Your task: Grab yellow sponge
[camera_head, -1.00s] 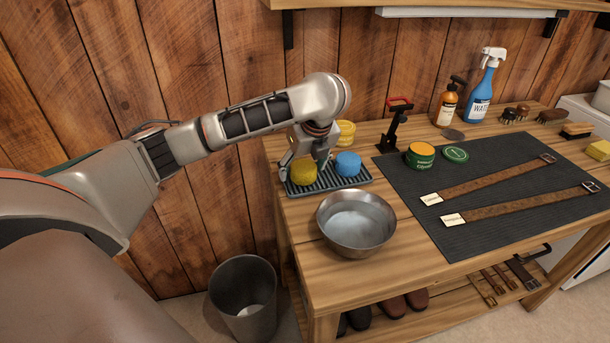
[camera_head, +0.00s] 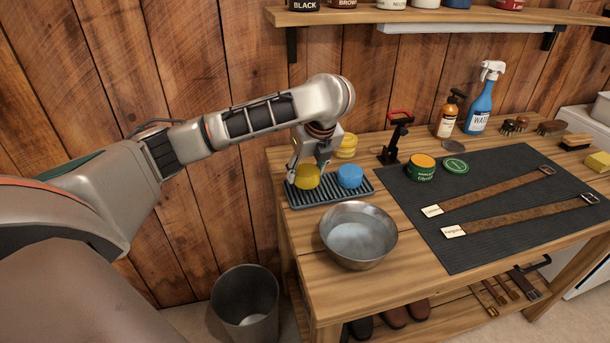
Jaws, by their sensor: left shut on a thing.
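The round yellow sponge (camera_head: 307,178) is at the left end of a dark ribbed tray (camera_head: 334,198) on the wooden bench. My left gripper (camera_head: 307,171) points down and is shut on this sponge, with a finger on either side of it. The sponge seems to be at or just above the tray; the gap under it is too small to tell. A round blue sponge (camera_head: 350,177) sits on the tray to its right. My right gripper is not in view.
A metal bowl (camera_head: 358,236) stands just in front of the tray. A yellow round thing (camera_head: 346,147) is behind the gripper. A dark mat (camera_head: 470,235) with straps and a green tin (camera_head: 421,170) lies to the right. A bin (camera_head: 246,300) stands on the floor.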

